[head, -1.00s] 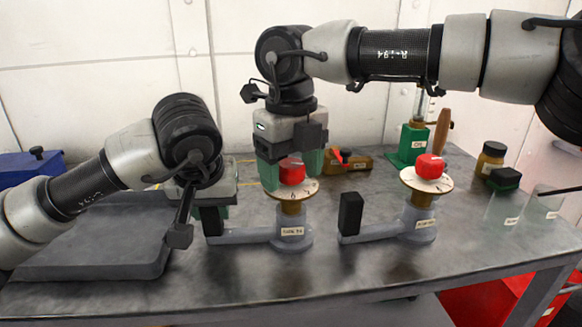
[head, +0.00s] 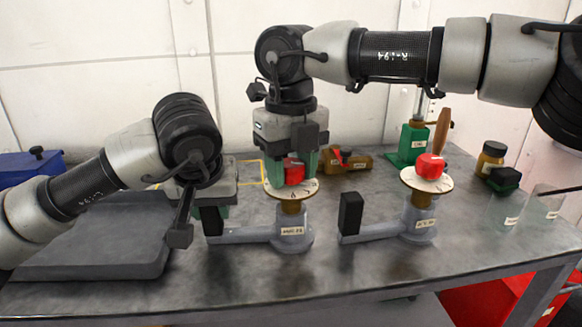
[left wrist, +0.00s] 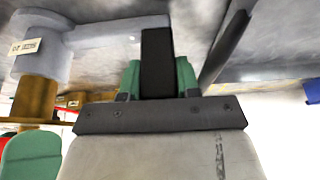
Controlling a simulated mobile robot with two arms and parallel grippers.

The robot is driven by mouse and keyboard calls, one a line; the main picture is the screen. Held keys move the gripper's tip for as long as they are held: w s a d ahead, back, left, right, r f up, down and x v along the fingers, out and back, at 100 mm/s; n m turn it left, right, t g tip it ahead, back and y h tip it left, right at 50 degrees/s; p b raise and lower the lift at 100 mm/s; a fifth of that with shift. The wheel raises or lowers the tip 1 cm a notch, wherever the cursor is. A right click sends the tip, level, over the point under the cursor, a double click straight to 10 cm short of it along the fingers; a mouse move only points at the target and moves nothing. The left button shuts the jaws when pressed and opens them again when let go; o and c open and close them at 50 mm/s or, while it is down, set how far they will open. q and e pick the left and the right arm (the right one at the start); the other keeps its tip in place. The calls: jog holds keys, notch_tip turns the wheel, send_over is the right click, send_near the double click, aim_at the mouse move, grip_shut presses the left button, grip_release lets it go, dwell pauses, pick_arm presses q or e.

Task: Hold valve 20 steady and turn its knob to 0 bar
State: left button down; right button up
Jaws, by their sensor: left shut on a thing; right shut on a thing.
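The left valve (head: 293,237) is a grey body with a side arm, a brass neck, a round cream dial (head: 291,191) and a red knob (head: 294,174). Its label is small; it also shows upside down in the left wrist view (left wrist: 25,47) and seems to end in 20. My left gripper (head: 212,216) is shut on the black upright handle at the end of that arm; the green fingers flank the handle (left wrist: 157,62) in the left wrist view. My right gripper (head: 293,167) points down, shut on the red knob. The fingers hide part of the dial, so I cannot read its setting.
A similar valve (head: 420,222) with a red knob and black handle (head: 350,213) stands to the right. Behind are a green-based tool (head: 408,143), a brown block with red (head: 348,160) and a jar (head: 490,158). A dark pad (head: 95,245) lies at left. The front table strip is clear.

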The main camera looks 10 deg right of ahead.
aim_at(291, 162)
jog(key=m, duration=1.3)
jog(key=shift+m, duration=0.3)
dwell(0.5)
jog(key=o, duration=0.9)
jog(key=shift+o, duration=0.2)
notch_tip(291, 162, up, 12)
pick_arm(q)
jog(key=c, duration=0.7)
grip_release()
